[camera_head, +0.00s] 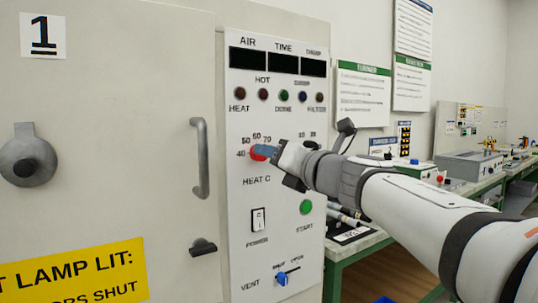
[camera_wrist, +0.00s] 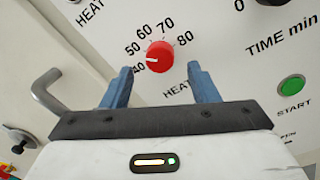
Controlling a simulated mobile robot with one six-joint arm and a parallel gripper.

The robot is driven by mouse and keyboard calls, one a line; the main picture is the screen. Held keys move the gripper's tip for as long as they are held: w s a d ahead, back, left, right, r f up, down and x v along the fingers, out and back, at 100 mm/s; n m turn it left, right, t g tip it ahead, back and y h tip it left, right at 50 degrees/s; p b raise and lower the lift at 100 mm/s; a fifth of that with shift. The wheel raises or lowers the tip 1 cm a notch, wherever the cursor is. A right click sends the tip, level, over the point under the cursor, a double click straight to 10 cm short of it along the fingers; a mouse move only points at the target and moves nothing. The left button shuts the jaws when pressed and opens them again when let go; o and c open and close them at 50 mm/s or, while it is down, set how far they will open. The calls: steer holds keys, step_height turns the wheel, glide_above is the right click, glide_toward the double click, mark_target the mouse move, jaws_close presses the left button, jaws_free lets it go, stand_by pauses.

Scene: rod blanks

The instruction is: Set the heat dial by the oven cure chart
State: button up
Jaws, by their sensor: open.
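The red heat dial (camera_wrist: 159,57) sits on the white control panel with 40, 50, 60, 70 and 80 around it. Its white mark points left, near 40. My gripper (camera_wrist: 159,68) is open, its two blue fingers on either side of the dial, slightly short of it in the picture; I cannot tell whether they touch it. In the head view, my gripper (camera_head: 267,151) covers part of the dial (camera_head: 257,156). Green-headed posters (camera_head: 362,95) hang on the back wall; their text is too small to read, so I cannot tell which is the cure chart.
The oven door handle (camera_head: 200,158) stands out left of the panel. A power switch (camera_head: 258,220), a green start button (camera_head: 306,207) and a blue vent knob (camera_head: 282,279) are below the dial. A bench (camera_head: 350,250) with rods is to the right.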

steer(key=v, duration=0.4)
steer(key=shift+s+d+p, duration=0.2)
steer(key=shift+s+p, duration=0.1)
